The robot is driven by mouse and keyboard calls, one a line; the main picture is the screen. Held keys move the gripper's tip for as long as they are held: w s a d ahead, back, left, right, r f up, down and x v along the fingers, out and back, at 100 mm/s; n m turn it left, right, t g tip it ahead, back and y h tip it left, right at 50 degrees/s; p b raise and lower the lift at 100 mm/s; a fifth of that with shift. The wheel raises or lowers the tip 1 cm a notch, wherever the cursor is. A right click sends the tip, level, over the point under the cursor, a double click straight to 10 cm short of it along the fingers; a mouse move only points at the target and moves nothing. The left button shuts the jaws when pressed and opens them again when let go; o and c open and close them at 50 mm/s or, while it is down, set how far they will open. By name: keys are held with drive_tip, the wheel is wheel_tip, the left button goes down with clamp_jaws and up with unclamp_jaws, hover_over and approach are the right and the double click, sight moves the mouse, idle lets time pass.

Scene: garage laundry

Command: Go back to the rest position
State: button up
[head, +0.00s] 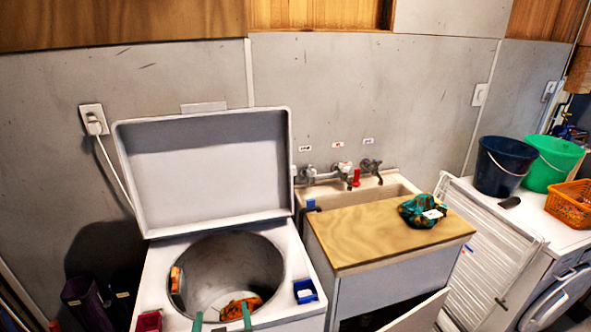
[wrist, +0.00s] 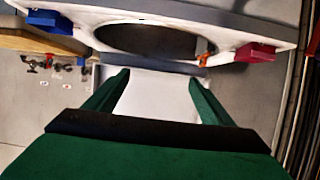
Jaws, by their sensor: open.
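My gripper (head: 222,318) shows at the bottom of the head view as two green fingertips set apart, in front of the washer's round opening. In the wrist view my gripper (wrist: 158,80) is open, its green fingers spread with nothing between them. The top-loading washer (head: 160,285) stands with its lid (head: 210,170) raised. Inside its metal drum (head: 228,262) an orange cloth (head: 240,308) lies low, and another orange patch (head: 176,280) shows at the left wall. The drum's dark opening (wrist: 150,40) is at the top of the wrist view.
A blue box (head: 305,291) and a red box (head: 149,321) sit on the washer's top. A teal and orange cloth bundle (head: 422,210) lies on the wooden counter (head: 375,232) by the sink (head: 345,192). Buckets (head: 505,165) and an orange basket (head: 570,205) stand at right.

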drive_tip(key=s+d+f+m+t+h, duration=0.1)
drive_tip(key=s+d+f+h, duration=0.1)
drive_tip(key=s+d+f, duration=1.1)
drive_tip(key=s+d+r+m+h, duration=0.1)
drive_tip(key=s+d, duration=0.1)
drive_tip(key=s, duration=0.9)
drive_tip(key=s+d+r+m+t, duration=0.1)
drive_tip(key=s+d, duration=0.1)
drive_tip(key=s, duration=0.8)
drive_tip(key=shift+s+d+h, duration=0.25)
drive_tip(key=shift+s+h, duration=0.1)
drive_tip(key=shift+h, duration=0.05)
